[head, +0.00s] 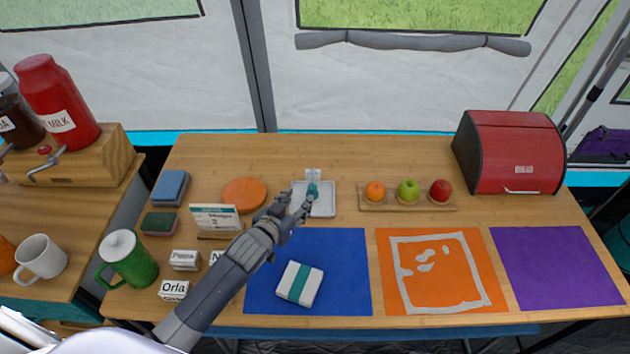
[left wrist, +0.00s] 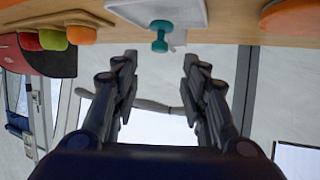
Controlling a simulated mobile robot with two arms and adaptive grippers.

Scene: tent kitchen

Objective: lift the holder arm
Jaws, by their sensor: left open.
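A white tray-like holder (head: 322,210) stands on the wooden table behind the blue mat. A teal knobbed piece (head: 312,189), which looks like the holder arm, is at its back left part. My left gripper (head: 296,204) reaches in from the front left, its fingers just in front of and left of the teal piece. In the left wrist view, the teal piece (left wrist: 160,36) shows beyond and between the open fingers (left wrist: 160,62), with the white holder (left wrist: 185,12) behind it. The fingers appear apart from it. My right gripper is not in view.
A sign (head: 215,217) and an orange disc (head: 244,194) stand left of the holder. A fruit board (head: 408,206) is to its right. A white-and-teal bundle (head: 299,284) lies on the blue mat (head: 345,262). A red bread box (head: 515,150) stands at the far right.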

